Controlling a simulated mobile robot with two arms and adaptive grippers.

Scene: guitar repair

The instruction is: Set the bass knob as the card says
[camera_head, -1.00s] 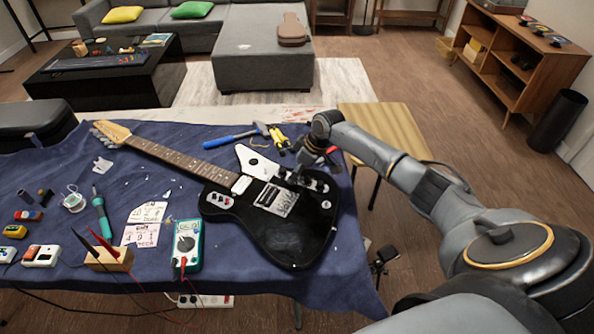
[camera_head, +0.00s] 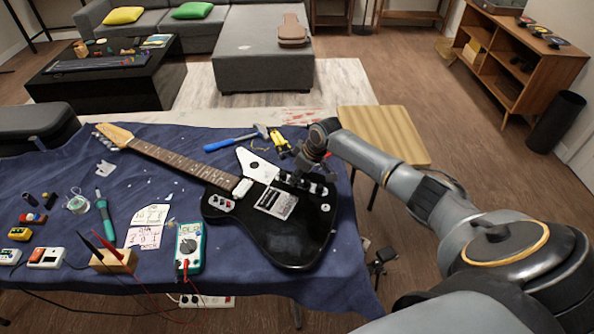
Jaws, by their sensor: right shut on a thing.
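A black electric guitar (camera_head: 290,238) lies on the blue cloth of the table, its neck (camera_head: 170,157) pointing to the upper left. A row of knobs (camera_head: 318,189) sits near the upper right edge of its body. My right gripper (camera_head: 303,172) reaches down at this row and is shut on a knob; its fingertips and the held knob are mostly hidden by the wrist. Two paper cards (camera_head: 145,238), one white and one pinkish, lie left of the guitar; their writing is too small to read surely. My left gripper is not in view.
A teal multimeter (camera_head: 189,246) and a wooden block with probes (camera_head: 113,261) lie near the front of the table. A blue-handled hammer (camera_head: 232,141) and yellow pliers (camera_head: 279,140) lie behind the guitar. A wooden stool (camera_head: 385,135) stands right of the table.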

